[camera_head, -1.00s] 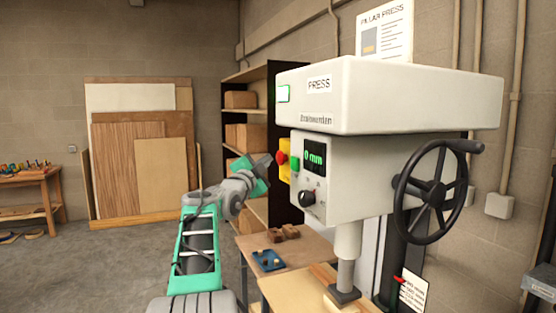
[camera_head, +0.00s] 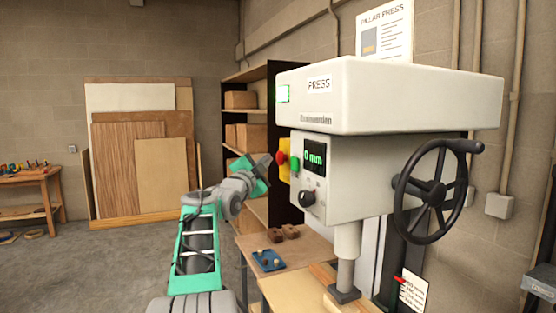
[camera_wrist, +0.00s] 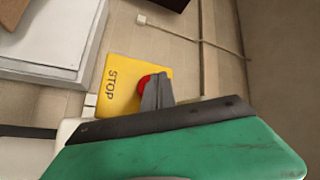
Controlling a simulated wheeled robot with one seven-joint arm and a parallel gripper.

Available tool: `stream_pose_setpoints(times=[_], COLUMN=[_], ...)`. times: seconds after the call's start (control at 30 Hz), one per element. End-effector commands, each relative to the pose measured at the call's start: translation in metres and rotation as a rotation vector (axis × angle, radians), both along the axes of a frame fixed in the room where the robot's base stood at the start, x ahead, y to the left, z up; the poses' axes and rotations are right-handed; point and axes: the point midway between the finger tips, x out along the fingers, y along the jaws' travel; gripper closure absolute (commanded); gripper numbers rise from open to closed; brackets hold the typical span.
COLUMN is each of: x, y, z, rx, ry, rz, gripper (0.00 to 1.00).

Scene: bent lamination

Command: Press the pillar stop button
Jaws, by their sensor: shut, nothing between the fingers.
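The pillar press (camera_head: 390,95) stands at the right, with a display reading 0 mm. Its red stop button (camera_head: 281,158) sits on a yellow plate (camera_head: 284,146) at the left side of the press head. In the wrist view the yellow plate (camera_wrist: 117,75) reads STOP, and the red button (camera_wrist: 146,81) is partly hidden behind my fingers. My gripper (camera_head: 268,160) is shut and empty, its tips pointing at the button. In the wrist view the closed fingertips (camera_wrist: 155,88) overlap the button; whether they touch it I cannot tell.
A green button (camera_head: 295,165) and a black knob (camera_head: 306,198) are on the press front. A handwheel (camera_head: 434,190) is at its right. A low table (camera_head: 300,250) with a blue tray (camera_head: 267,261) stands below. Shelves (camera_head: 247,75) with boxes stand behind.

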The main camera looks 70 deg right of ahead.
Motion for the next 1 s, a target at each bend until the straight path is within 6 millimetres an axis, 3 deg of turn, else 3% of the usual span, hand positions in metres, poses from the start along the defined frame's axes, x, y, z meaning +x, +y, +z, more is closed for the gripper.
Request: stream_pose_setpoints(times=[1.0], x=[-0.0063], y=[-0.0061], z=[-0.0001], rx=[0.0], ry=[0.0], rz=[0.0], gripper=[1.0])
